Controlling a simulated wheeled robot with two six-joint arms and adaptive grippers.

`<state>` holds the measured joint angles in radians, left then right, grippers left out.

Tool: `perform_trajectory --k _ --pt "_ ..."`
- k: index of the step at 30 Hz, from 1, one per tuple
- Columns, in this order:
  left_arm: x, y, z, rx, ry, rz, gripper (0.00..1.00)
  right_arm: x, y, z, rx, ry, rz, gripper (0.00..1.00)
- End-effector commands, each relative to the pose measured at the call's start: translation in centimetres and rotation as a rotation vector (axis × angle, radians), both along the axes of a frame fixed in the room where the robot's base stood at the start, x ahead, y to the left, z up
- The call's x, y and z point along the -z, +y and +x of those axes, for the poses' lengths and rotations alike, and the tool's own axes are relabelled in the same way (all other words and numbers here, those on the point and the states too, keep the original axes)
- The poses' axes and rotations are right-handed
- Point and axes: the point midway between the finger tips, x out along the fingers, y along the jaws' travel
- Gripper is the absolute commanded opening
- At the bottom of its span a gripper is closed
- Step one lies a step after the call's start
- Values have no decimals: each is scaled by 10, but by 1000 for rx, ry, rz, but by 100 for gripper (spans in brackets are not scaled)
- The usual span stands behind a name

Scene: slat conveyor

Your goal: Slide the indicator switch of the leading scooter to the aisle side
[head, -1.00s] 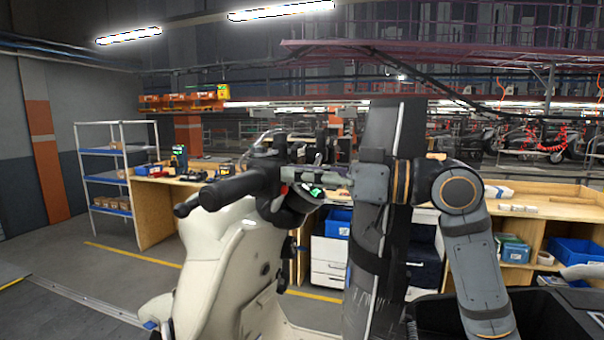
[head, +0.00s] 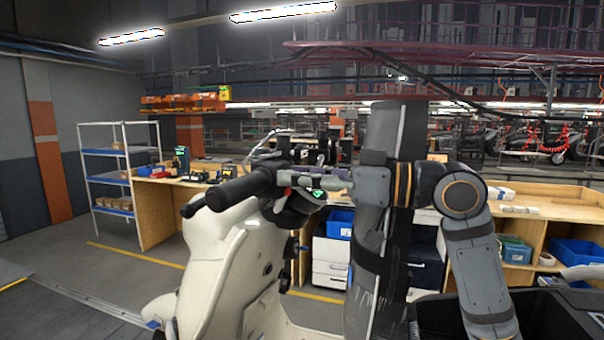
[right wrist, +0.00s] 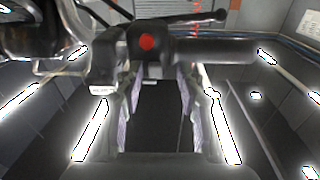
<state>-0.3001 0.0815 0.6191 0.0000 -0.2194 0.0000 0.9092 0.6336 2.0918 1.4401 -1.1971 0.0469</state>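The cream scooter (head: 225,260) stands in front of me, with its black handlebar grip (head: 243,190) pointing left. My right gripper (head: 288,180) reaches in from the right at the inner end of that grip, by the switch housing. In the right wrist view the black switch housing (right wrist: 150,62) carries a round red button (right wrist: 146,42) and lies just beyond the fingertips (right wrist: 153,84). The fingers are apart with nothing visible between them. I cannot make out the indicator slider or tell whether a fingertip touches the housing. My left gripper is not in view.
A brake lever (right wrist: 190,20) runs beside the grip in the right wrist view. A wooden workbench (head: 155,215) with tools and a blue-shelved rack (head: 108,180) stand behind the scooter. A black bin (head: 545,310) is at lower right. Floor at left is clear.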

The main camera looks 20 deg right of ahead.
Motion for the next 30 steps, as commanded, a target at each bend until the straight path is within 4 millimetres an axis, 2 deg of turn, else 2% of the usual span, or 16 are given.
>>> perform_trajectory --k 4,12,15,20,30 --pt "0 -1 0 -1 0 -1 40 -16 0 -1 -2 -5 4 38" --pt "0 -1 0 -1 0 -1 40 -75 2 -2 -3 -6 3 38" --pt "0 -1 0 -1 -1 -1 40 -89 2 -2 -2 -3 1 38" --pt "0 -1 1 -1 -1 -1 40 -100 2 -2 -2 -1 0 38" --pt "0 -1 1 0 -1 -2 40 -100 2 -2 -1 -1 -1 38"
